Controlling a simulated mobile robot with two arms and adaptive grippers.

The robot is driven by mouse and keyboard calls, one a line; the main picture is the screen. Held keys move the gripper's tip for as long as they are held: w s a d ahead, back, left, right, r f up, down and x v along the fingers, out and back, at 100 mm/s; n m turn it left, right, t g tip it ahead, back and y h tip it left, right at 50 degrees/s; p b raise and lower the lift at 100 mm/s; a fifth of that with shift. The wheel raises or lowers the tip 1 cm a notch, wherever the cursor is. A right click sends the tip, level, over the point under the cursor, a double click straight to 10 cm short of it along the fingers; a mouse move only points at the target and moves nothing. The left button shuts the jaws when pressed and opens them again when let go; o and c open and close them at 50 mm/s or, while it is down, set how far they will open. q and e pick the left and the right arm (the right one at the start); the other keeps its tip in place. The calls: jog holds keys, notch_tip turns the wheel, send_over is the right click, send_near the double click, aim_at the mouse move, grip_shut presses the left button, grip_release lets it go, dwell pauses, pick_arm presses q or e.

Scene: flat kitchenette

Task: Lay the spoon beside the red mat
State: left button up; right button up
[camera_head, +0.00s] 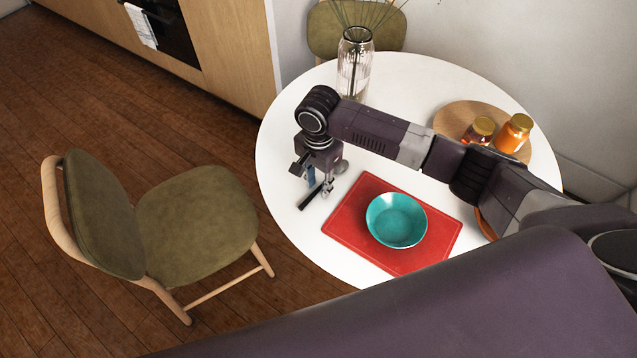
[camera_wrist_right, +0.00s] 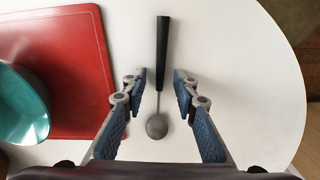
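The spoon (camera_wrist_right: 162,58) has a black handle and a grey bowl end. It lies flat on the white table, apart from the red mat (camera_wrist_right: 88,75), which is left of it in the right wrist view. In the head view the spoon's handle (camera_head: 309,198) shows left of the red mat (camera_head: 350,222). My right gripper (camera_wrist_right: 160,82) is open, with one finger on each side of the spoon and gaps to both. In the head view my right gripper (camera_head: 322,184) hangs low over the spoon and partly hides it. My left gripper is not in view.
A teal bowl (camera_head: 397,220) sits on the mat. A glass vase (camera_head: 354,65) stands at the back of the white table (camera_head: 285,150). Jars (camera_head: 514,133) stand on a round wooden board (camera_head: 455,115), behind my arm. A green chair (camera_head: 195,222) is left of the table.

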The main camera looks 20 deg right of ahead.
aim_at(318, 188)
notch_tip(318, 188, up, 12)
dwell(0.4)
dwell(0.4)
